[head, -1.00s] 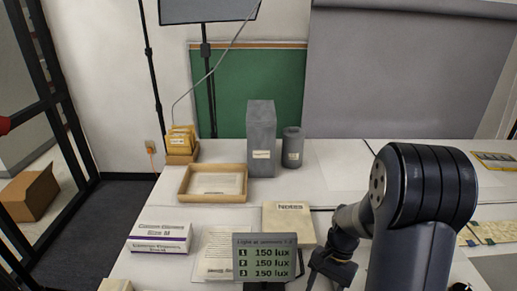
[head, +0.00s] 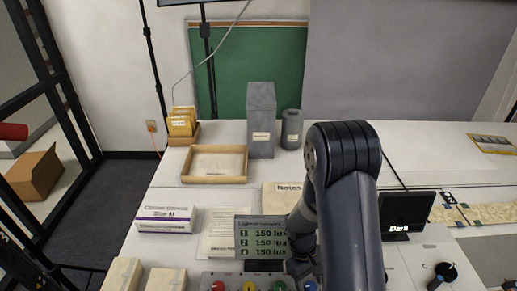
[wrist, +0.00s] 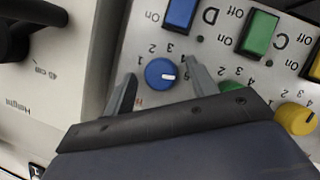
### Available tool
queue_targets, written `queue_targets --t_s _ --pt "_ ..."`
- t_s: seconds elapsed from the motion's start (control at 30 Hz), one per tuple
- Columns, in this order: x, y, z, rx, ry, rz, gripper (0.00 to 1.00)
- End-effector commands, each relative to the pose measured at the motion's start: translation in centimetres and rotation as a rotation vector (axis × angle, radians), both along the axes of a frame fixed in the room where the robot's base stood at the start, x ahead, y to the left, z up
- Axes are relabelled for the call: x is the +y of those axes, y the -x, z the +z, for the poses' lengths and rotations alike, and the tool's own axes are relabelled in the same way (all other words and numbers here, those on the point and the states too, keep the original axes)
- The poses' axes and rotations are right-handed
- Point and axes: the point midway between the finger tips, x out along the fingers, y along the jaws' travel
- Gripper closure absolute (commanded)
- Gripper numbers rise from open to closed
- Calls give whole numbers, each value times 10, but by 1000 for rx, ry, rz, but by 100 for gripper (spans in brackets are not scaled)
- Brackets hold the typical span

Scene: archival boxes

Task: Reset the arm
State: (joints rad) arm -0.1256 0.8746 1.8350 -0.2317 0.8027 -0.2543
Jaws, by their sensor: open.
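My gripper (wrist: 158,78) is open in the wrist view, with one finger on either side of a blue knob (wrist: 161,72) on a light grey control panel (wrist: 75,85). I cannot tell whether the fingers touch the knob. A green knob (wrist: 232,88) lies partly behind the gripper, and a yellow knob (wrist: 297,119) is to the right. In the head view my arm reaches down over the panel's right part, and the gripper is mostly hidden. The blue knob (head: 310,286) shows at the bottom edge.
A light display (head: 262,238) reading 150 lux on three lines stands left of my arm. A "Dark" screen (head: 408,212) stands right. A glove box (head: 166,219) sits left.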

Motion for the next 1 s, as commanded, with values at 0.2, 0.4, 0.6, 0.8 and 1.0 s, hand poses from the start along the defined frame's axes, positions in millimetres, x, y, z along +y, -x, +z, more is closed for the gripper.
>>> queue_targets --t_s 0.2,0.4,0.6,0.8,1.0 --pt "4 -4 9 -6 1 223 45" --pt "12 -10 35 -4 1 218 45" --pt "16 -15 50 -2 0 216 45" --pt "17 -15 54 1 1 214 45" --pt "17 -15 54 1 1 213 45"
